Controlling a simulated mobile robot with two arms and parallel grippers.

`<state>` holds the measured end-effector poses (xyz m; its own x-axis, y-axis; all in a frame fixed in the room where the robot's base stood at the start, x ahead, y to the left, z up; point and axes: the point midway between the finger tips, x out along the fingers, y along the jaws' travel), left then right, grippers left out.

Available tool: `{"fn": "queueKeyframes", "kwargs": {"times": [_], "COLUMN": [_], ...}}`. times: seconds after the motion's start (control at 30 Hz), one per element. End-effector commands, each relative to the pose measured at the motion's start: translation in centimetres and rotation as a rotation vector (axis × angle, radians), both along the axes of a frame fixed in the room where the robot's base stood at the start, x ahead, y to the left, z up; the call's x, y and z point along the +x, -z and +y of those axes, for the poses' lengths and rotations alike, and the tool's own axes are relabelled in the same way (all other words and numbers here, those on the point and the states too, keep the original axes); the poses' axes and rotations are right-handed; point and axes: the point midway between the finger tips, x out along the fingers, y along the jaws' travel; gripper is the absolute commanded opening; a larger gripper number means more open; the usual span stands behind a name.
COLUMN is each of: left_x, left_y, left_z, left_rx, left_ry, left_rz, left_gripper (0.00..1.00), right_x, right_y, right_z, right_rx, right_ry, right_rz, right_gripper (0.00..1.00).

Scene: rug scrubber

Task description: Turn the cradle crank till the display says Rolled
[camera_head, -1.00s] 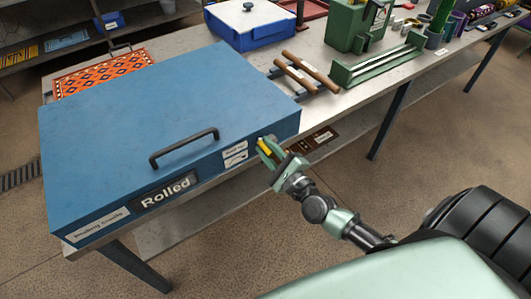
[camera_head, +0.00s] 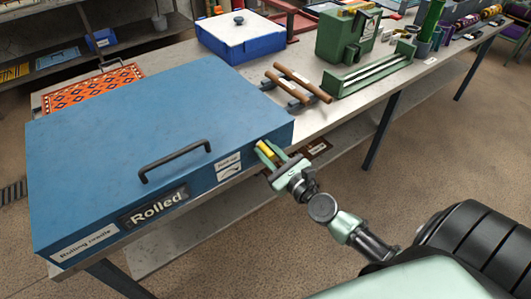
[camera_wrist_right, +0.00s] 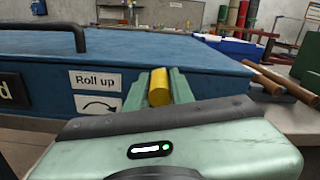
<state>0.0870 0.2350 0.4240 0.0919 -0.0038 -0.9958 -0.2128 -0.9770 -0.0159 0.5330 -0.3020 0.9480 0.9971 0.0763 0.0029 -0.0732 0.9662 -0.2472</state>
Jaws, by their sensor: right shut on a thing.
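The blue rolling cradle (camera_head: 120,130) is a large flat box with its lid down on the bench. Its front display (camera_head: 156,204) reads "Rolled". A "Roll up" label with a curved arrow (camera_wrist_right: 98,104) is on its front, left of the crank. The yellow crank grip (camera_wrist_right: 159,87) sits between the fingers of my right gripper (camera_head: 268,152), which is shut on it at the cradle's front right. The rest of the crank is hidden behind the fingers. My left gripper is not in view.
An orange patterned rug (camera_head: 92,87) lies behind the cradle. Wooden rollers (camera_head: 303,84), a blue tub with a white lid (camera_head: 240,38) and a green machine (camera_head: 347,36) stand to the right on the bench. Floor is open in front.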

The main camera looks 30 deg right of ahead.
Motion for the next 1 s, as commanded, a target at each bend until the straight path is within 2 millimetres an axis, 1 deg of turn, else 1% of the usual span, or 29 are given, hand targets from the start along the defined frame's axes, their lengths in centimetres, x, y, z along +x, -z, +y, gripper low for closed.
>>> {"fn": "queueKeyframes", "kwargs": {"times": [0.03,0.43,0.47,0.5,0.53,0.87,0.93,1.0], "left_x": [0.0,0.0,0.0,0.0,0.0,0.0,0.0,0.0], "left_y": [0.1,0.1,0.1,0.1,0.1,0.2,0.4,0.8], "left_z": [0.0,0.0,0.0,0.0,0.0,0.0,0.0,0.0], "left_rx": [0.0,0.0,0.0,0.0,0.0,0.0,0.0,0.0], "left_ry": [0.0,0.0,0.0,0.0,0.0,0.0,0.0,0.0], "left_rz": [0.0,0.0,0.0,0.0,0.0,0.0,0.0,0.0], "left_gripper": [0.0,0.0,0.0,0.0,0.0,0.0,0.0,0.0], "right_x": [-0.2,-0.3,-0.3,-0.3,-0.2,-0.3,-0.8,-1.8], "right_y": [0.8,0.8,0.8,0.8,0.8,0.4,0.5,0.6], "right_z": [0.3,0.3,0.3,0.4,0.3,0.1,0.0,0.0], "right_rx": [0.012,0.017,0.017,0.017,0.016,0.011,0.01,0.01], "right_ry": [-0.008,-0.01,-0.01,-0.01,-0.009,-0.004,-0.004,-0.004], "right_rz": [0.017,0.019,0.019,0.019,0.018,0.008,0.009,0.009], "right_gripper": [0.0,0.0,0.26,0.37,0.43,0.43,0.43,0.43]}}
